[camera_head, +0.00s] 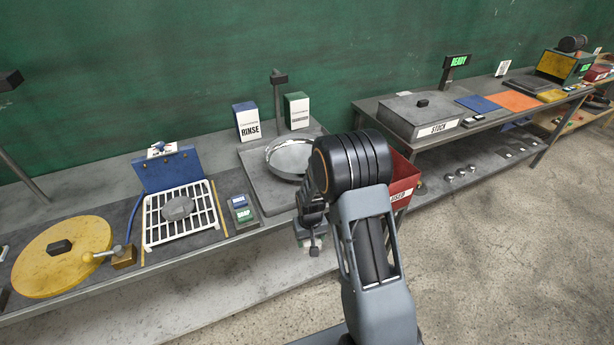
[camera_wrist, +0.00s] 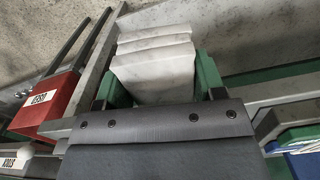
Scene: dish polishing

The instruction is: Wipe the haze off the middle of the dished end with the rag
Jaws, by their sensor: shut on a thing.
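The dished end (camera_head: 290,157) is a shiny round metal dish on a dark grey plate at the back of the bench. Any haze in its middle is too small to make out, and my arm covers part of its right side. My gripper (camera_head: 312,240) is low in front of the bench edge, apart from the dish. In the wrist view my gripper (camera_wrist: 160,88) has its green fingers on either side of a white, layered, folded rag (camera_wrist: 155,62), shut on it.
A red bin (camera_head: 403,182) marked USED stands right of the dish, partly behind my arm. RINSE (camera_head: 246,121) and green (camera_head: 296,111) boxes stand behind. Left are a white rack (camera_head: 203,222) with a grey lump (camera_head: 178,207) and a yellow disc (camera_head: 62,270).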

